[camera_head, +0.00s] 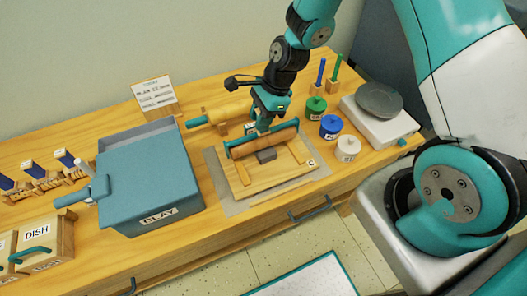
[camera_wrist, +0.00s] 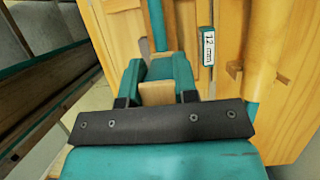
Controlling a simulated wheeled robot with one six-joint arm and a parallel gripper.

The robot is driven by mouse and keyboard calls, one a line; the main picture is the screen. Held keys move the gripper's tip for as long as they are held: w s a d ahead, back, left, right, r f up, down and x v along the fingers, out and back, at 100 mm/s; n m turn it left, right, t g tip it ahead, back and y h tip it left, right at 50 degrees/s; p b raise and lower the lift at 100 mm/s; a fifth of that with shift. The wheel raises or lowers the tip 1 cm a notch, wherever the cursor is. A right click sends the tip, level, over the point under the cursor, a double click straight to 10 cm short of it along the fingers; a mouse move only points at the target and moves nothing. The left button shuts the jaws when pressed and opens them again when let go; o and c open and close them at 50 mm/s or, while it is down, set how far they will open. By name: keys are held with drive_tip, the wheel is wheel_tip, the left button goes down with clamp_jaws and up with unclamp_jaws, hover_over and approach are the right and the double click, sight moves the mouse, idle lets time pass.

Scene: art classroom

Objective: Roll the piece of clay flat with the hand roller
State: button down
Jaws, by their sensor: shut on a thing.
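My gripper (camera_head: 258,126) points down over the wooden board (camera_head: 240,186) and is shut on the hand roller (camera_head: 272,145). The roller has a reddish-brown wooden cylinder and a teal frame. In the wrist view, a pale wooden part (camera_wrist: 156,93) shows between the teal fingers (camera_wrist: 157,72). The clay cannot be made out there.
A rolling pin (camera_head: 229,115) lies behind the board. A blue-grey CLAY bin (camera_head: 150,185) stands left. Green (camera_head: 316,104), blue (camera_head: 331,124) and white (camera_head: 347,147) jars and a scale (camera_head: 384,122) stand right. A label (camera_wrist: 208,46) reads 12 mm.

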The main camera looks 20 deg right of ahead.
drive_tip(key=shift+s+a, duration=0.1)
drive_tip(key=shift+s, duration=0.85)
drive_tip(key=shift+s+f, duration=0.2)
drive_tip(key=shift+s, duration=0.65)
drive_tip(key=shift+w+f, duration=0.2)
drive_tip(key=shift+w, duration=0.3)
drive_tip(key=shift+w+f, duration=0.15)
drive_tip(key=shift+w, duration=0.3)
drive_tip(key=shift+w+r+p, duration=0.15)
drive_tip(key=shift+w+p, duration=0.3)
drive_tip(key=shift+w, duration=0.55)
drive_tip(key=shift+s, duration=0.1)
